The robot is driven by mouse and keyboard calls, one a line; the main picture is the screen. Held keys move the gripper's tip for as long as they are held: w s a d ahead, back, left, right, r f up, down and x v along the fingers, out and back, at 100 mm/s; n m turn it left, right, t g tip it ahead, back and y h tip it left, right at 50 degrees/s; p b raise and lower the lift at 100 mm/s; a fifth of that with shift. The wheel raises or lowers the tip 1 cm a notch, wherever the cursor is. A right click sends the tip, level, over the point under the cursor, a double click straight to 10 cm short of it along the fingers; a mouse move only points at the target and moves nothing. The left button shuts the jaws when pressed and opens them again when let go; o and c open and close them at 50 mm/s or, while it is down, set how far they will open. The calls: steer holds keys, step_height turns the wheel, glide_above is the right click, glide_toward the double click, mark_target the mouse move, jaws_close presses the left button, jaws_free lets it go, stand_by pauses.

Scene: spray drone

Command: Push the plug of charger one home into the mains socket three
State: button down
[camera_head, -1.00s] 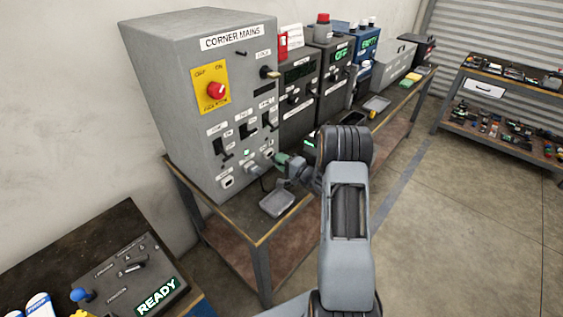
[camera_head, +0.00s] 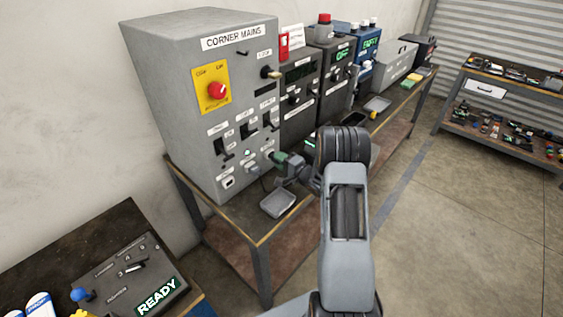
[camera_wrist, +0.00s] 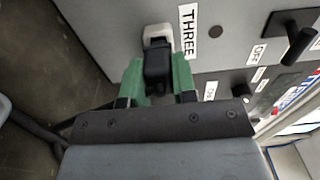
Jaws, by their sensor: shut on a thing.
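The grey corner mains cabinet (camera_head: 190,85) stands at the left end of the bench. In the wrist view its socket three (camera_wrist: 157,33) is a white frame beside the label THREE (camera_wrist: 189,34). My gripper (camera_wrist: 158,82) has green fingers on both sides of a black plug (camera_wrist: 157,62) and is shut on it. The plug is lined up with the socket and its front overlaps the white frame; how deep it sits cannot be told. In the head view my gripper (camera_head: 282,160) is close to the cabinet front and hides socket three. Two other sockets show lower left.
A small grey tray (camera_head: 277,204) lies on the bench below my gripper. Dark instrument boxes (camera_head: 298,92) stand right of the cabinet. A panel reading READY (camera_head: 157,296) is at lower left.

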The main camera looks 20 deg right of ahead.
steer(key=shift+x, duration=0.85)
steer(key=c, duration=0.8)
jaws_free()
steer(key=shift+c, duration=0.2)
steer(key=shift+s, duration=0.1)
steer(key=b+v, duration=0.1)
steer(key=v, duration=1.2)
steer(key=shift+s+d+b, duration=0.2)
steer(key=shift+s+b, duration=0.1)
steer(key=shift+b, duration=0.1)
